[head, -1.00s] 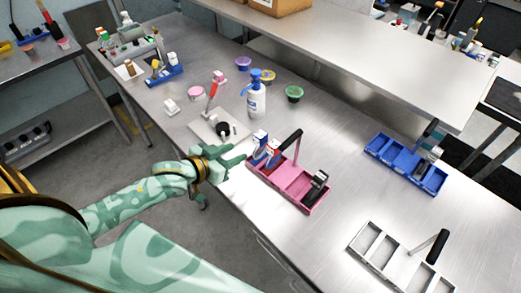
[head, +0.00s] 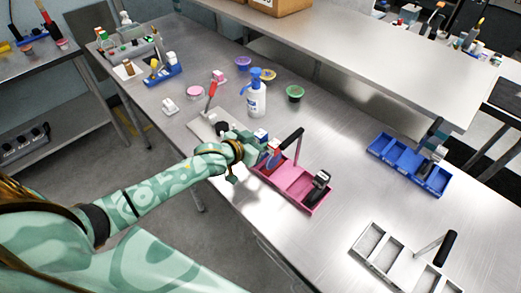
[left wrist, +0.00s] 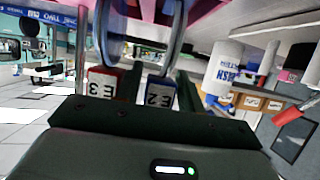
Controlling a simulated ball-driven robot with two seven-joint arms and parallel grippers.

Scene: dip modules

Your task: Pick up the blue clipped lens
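The blue clipped lens shows in the left wrist view as a blue and white clip marked E2 (left wrist: 160,95) with a round, blue-rimmed lens (left wrist: 170,30) beyond it. A red clipped lens marked E3 (left wrist: 103,82) stands beside it, to the left. In the head view these stand at the far left end of the pink tray (head: 300,186), partly hidden by my left gripper (head: 256,146). The left fingers (left wrist: 160,85) lie on either side of the blue clip and look open; contact cannot be made out. My right gripper is not in view.
A pump bottle (head: 256,98) and a green bowl (head: 295,93) stand behind the pink tray. A blue tray (head: 405,165) and a white tray (head: 390,262) stand to the right. The table between them is clear.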

